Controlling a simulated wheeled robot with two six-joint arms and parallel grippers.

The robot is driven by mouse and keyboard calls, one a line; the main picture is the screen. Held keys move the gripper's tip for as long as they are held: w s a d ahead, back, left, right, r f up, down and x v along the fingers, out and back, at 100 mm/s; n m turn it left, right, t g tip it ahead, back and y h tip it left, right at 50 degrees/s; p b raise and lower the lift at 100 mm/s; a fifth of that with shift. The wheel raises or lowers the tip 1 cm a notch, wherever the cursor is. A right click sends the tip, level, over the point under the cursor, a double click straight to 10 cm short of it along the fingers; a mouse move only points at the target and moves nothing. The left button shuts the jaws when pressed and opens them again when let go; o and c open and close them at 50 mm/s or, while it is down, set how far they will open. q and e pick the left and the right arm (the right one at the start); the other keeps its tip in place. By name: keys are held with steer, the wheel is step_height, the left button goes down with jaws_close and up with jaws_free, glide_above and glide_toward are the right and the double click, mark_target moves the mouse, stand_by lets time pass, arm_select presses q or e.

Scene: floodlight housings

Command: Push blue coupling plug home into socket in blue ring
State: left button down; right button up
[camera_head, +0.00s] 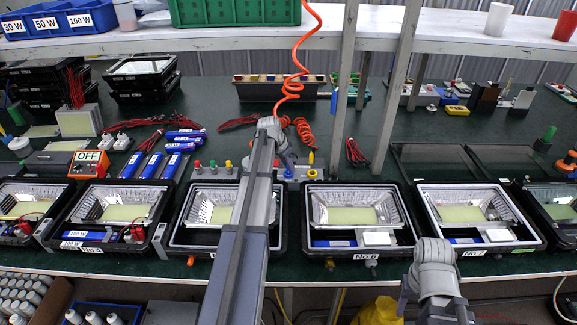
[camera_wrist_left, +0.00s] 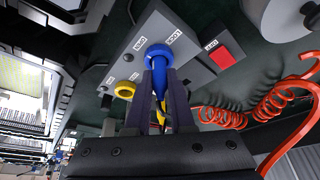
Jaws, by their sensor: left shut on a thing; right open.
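The blue plug (camera_wrist_left: 160,74) is upright between the two dark fingers of my left gripper (camera_wrist_left: 160,84), which is shut on it. Its tip meets the blue ring (camera_wrist_left: 158,50) on a grey connection block (camera_wrist_left: 195,80). The plug lines up with the ring; how deep it sits in the socket is hidden. In the head view my left gripper (camera_head: 287,160) is over the grey block (camera_head: 258,172), and my arm hides the plug. My right gripper (camera_head: 438,300) is at the lower right, open and away from the block; its fingers are hard to make out.
A yellow ring (camera_wrist_left: 124,90) and a red square button (camera_wrist_left: 222,56) flank the blue ring. A coiled orange hose (camera_head: 292,85) hangs behind my left gripper. Floodlight housings (camera_head: 358,213) line the bench front. Blue battery packs (camera_head: 172,163) lie left of the block.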

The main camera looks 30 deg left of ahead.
arm_select(q)
steer(key=shift+f, duration=0.3)
steer(key=shift+r, duration=0.15)
steer(key=shift+r+p, duration=0.85)
steer(key=shift+r, duration=0.1)
steer(key=shift+f+b, duration=1.15)
stand_by(0.7)
steer(key=c, duration=0.8)
jaws_free()
steer(key=shift+r, duration=0.1)
steer(key=shift+c, duration=0.2)
steer(key=shift+o, duration=0.7)
steer(key=shift+r, duration=0.1)
steer(key=shift+a+r+p, duration=0.1)
steer(key=shift+r+p, duration=0.05)
steer(key=shift+p, duration=0.35)
steer(key=p+v, duration=0.6)
steer(key=v, duration=0.1)
steer(key=shift+s, duration=0.2)
